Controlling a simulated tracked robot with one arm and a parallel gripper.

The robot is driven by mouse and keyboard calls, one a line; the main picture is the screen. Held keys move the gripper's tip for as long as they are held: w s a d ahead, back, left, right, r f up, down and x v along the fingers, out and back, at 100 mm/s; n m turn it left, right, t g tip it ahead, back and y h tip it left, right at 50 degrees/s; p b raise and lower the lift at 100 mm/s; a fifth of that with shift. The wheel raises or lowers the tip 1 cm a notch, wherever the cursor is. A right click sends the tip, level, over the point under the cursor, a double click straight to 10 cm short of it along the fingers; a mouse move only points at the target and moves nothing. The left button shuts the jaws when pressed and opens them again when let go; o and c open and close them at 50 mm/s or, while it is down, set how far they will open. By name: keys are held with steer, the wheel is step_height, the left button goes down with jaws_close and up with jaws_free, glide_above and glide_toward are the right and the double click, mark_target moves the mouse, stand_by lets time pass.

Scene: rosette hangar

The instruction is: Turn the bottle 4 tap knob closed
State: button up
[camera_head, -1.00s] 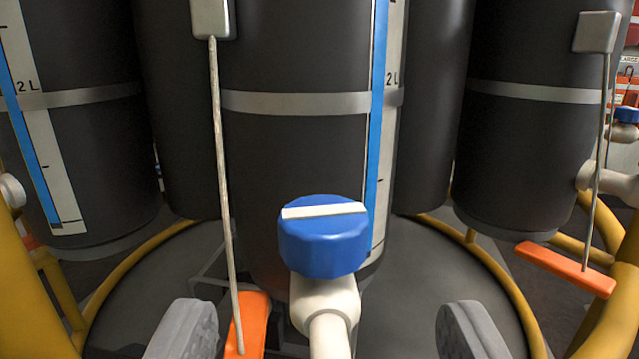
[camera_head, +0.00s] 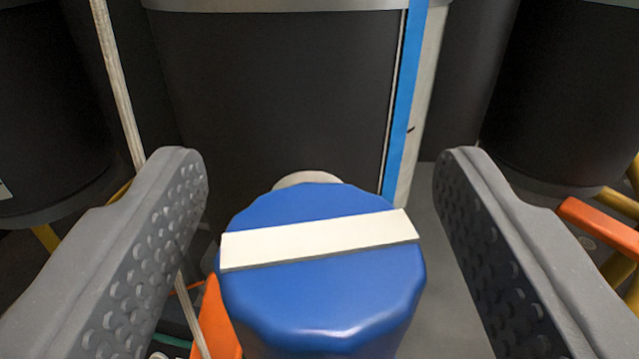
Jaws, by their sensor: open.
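The blue tap knob (camera_head: 325,300) is large in the lower middle of the view. A white bar (camera_head: 318,240) runs across its top, nearly crosswise and tilted slightly up to the right. My gripper (camera_head: 322,165) is open, with one grey dimpled finger on each side of the knob. Gaps show between the knob and both fingers, so they appear apart from it. The dark bottle (camera_head: 280,100) stands right behind the knob. Its number is not visible. The tap body under the knob is mostly hidden; a pale part (camera_head: 307,179) shows behind it.
A pale cord (camera_head: 117,80) hangs at the left, passing behind the left finger to an orange piece (camera_head: 215,320). A blue and white level strip (camera_head: 405,100) runs down the bottle. Other dark bottles stand left (camera_head: 45,110) and right (camera_head: 570,100). Another orange bar (camera_head: 600,228) is at the right.

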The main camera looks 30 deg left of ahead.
steer(key=c, duration=1)
steer(key=shift+o, duration=0.2)
steer(key=shift+r, duration=0.1)
steer(key=shift+r+h+p, duration=0.1)
steer(key=shift+h+p, duration=0.2)
steer(key=shift+a+r+m, duration=0.1)
steer(key=shift+m, duration=0.2)
steer(key=shift+m+t+h+p, duration=0.3)
steer(key=shift+t+h+p, duration=0.1)
steer(key=shift+h+p, duration=0.25)
steer(key=shift+f+h, duration=0.25)
steer(key=shift+f, duration=0.05)
steer(key=o, duration=1)
steer(key=shift+c, duration=0.2)
